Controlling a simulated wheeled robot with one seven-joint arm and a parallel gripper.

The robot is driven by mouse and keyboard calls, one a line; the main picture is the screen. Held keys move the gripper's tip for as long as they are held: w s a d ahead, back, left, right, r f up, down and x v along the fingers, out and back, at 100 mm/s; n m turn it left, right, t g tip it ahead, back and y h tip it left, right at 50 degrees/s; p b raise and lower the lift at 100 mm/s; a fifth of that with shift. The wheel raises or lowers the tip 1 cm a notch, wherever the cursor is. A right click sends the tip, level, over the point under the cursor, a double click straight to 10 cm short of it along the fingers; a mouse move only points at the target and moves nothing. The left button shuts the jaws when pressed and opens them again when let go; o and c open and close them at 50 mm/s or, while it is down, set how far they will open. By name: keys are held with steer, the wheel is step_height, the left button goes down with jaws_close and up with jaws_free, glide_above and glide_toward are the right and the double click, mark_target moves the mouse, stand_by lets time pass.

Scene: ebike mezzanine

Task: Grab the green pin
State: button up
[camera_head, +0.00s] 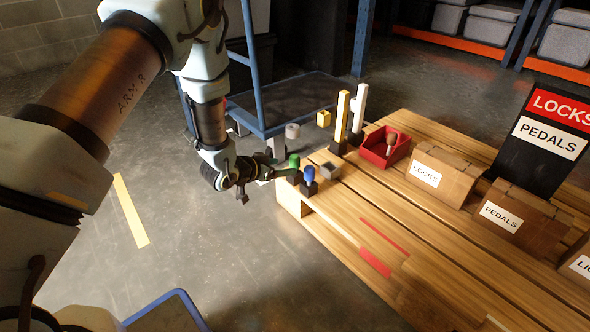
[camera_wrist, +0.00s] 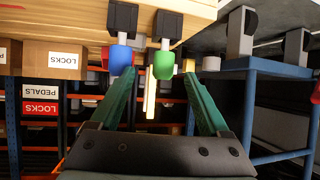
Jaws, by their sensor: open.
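The green pin (camera_head: 294,159) stands upright in a small dark block at the near left corner of the wooden pallet table. It also shows in the wrist view (camera_wrist: 163,62), where the picture is upside down. My gripper (camera_head: 281,173) is beside it at the table's edge. In the wrist view, my gripper (camera_wrist: 158,74) is open, with its two teal fingers apart and nothing held. The green pin appears between the fingertip lines, slightly above them in that picture. I cannot tell whether a finger touches it.
A blue pin (camera_head: 308,173) in its own dark block stands close by, near the left finger in the wrist view (camera_wrist: 120,58). A grey block (camera_head: 330,170), a red bin (camera_head: 384,147) and yellow and white posts stand behind. A blue cart (camera_head: 290,105) is beyond the table.

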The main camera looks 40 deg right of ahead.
mark_target(291, 162)
steer(key=b+x, duration=0.1)
steer(key=x, duration=0.1)
steer(key=b+x, duration=0.2)
steer(key=x, duration=0.1)
steer(key=shift+w+d+r, duration=0.1)
steer(key=shift+w+d, duration=0.25)
steer(key=shift+w+d+b, duration=0.1)
steer(key=shift+d+b, duration=0.2)
steer(key=shift+d, duration=0.2)
steer(key=shift+c, duration=0.3)
jaws_close()
